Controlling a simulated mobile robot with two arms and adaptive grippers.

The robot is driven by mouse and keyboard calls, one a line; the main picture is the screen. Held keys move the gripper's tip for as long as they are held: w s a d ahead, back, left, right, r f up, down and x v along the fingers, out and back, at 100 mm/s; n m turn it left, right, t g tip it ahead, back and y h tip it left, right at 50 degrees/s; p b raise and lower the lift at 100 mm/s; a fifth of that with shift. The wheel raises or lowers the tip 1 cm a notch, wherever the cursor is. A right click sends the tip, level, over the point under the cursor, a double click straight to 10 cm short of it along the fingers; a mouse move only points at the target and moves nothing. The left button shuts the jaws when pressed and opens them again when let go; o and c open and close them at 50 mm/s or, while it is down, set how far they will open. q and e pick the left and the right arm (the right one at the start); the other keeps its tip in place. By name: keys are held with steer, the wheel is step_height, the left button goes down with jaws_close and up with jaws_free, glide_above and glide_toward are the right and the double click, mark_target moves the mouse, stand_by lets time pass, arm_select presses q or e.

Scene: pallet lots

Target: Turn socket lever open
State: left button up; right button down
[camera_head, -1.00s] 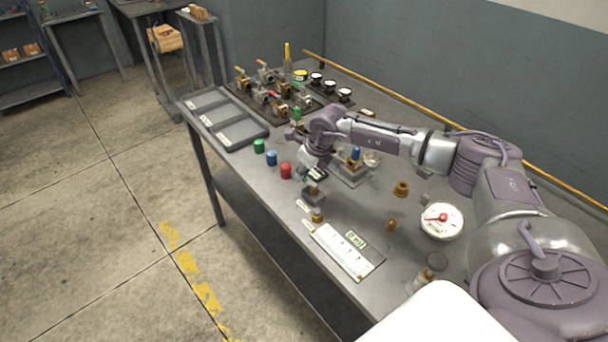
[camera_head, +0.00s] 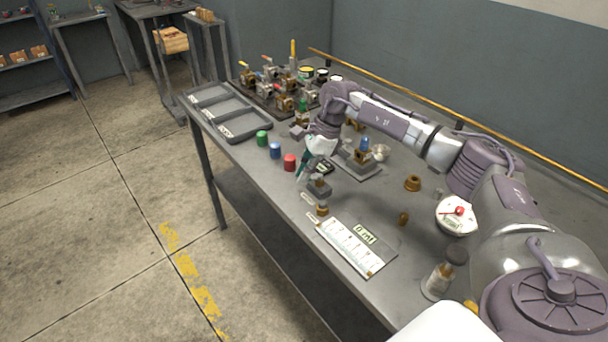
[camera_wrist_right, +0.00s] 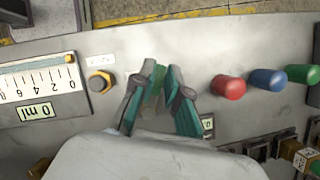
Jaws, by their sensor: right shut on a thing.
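How far the lever is turned cannot be told. My left gripper is not in view.
Red (camera_head: 290,162), blue (camera_head: 275,150) and green (camera_head: 262,138) caps stand left of the gripper. A brass fitting (camera_head: 322,208) and a white scale plate (camera_head: 350,246) lie towards the front. A round gauge (camera_head: 457,215) is at the right. Several valves stand at the back.

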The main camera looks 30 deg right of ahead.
steer(key=shift+s+a+n+g+b, duration=0.1)
steer(key=shift+s+n+g+b, duration=0.2)
steer(key=shift+n, duration=0.45)
steer(key=shift+s+d+n+g+b, duration=0.1)
steer(key=shift+s+n+g+b, duration=0.15)
steer(key=shift+n+b, duration=0.4)
steer(key=shift+s+a+n+g+b, duration=0.1)
steer(key=shift+s+n+g+b, duration=0.2)
steer(key=shift+n, duration=0.6)
steer(key=c, duration=1.2)
jaws_free()
steer(key=shift+r, duration=0.2)
steer(key=v, duration=1.1)
steer(key=shift+w+r, duration=0.1)
steer(key=shift+r, duration=0.15)
